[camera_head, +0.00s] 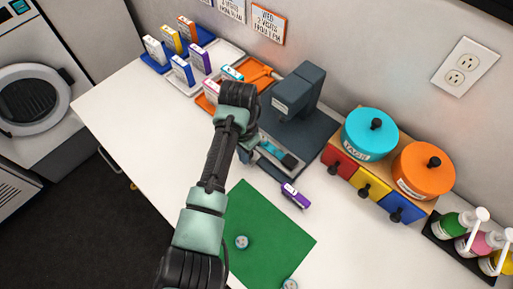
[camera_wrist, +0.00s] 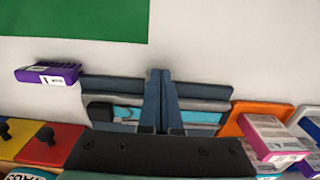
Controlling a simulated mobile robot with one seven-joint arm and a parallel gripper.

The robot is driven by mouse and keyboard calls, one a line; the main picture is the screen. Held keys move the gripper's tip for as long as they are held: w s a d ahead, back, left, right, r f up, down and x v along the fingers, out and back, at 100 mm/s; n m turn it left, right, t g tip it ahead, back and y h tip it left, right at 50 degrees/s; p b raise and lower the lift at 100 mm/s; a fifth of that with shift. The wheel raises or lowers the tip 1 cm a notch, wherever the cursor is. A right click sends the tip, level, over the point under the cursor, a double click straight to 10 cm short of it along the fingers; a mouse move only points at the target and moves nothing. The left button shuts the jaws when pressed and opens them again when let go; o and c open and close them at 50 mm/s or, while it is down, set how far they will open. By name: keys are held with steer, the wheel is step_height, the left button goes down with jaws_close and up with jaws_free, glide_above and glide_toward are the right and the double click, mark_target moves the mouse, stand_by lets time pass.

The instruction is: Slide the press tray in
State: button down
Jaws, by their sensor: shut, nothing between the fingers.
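The dark blue-grey press (camera_head: 298,92) stands against the wall in the head view. Its tray (camera_head: 290,160) sticks out at the front, with a pale grey bar and a teal strip on it. The tray also spans the middle of the wrist view (camera_wrist: 205,91). My gripper (camera_wrist: 160,73) is shut and empty, its fingers over the middle of the tray in the wrist view. I cannot tell whether they touch it. In the head view my arm hides the fingers and part of the tray.
A purple-and-white box (camera_head: 295,196) lies near the tray's right end. A green mat (camera_head: 275,225) with small round tins lies in front. A drawer unit (camera_head: 373,188) with teal and orange canisters stands right. Coloured trays with upright boxes (camera_head: 183,70) stand left.

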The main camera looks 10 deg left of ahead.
mark_target(264, 139)
steer(key=shift+w+d+f+b, duration=0.1)
steer(key=shift+w+d+b, duration=0.6)
steer(key=shift+w+b, duration=0.35)
steer(key=shift+w+d+b, duration=0.75)
steer(key=shift+w+b, duration=0.2)
steer(key=shift+w, duration=0.2)
steer(key=shift+w+d+f+b, duration=0.1)
steer(key=shift+w+d+b, duration=0.6)
steer(key=shift+w+b, duration=0.35)
steer(key=shift+w+r, duration=0.1)
steer(key=shift+r, duration=0.05)
steer(key=shift+s+a+r+p, duration=0.2)
steer(key=shift+s+p, duration=0.1)
steer(key=shift+p, duration=0.45)
steer(key=shift+s+a+p, duration=0.3)
steer(key=shift+s+p, duration=0.25)
steer(key=shift+p, duration=0.25)
step_height(264, 139, up, 7)
steer(key=p, duration=0.6)
steer(key=shift+f+p, duration=0.15)
steer(key=shift+p, duration=0.25)
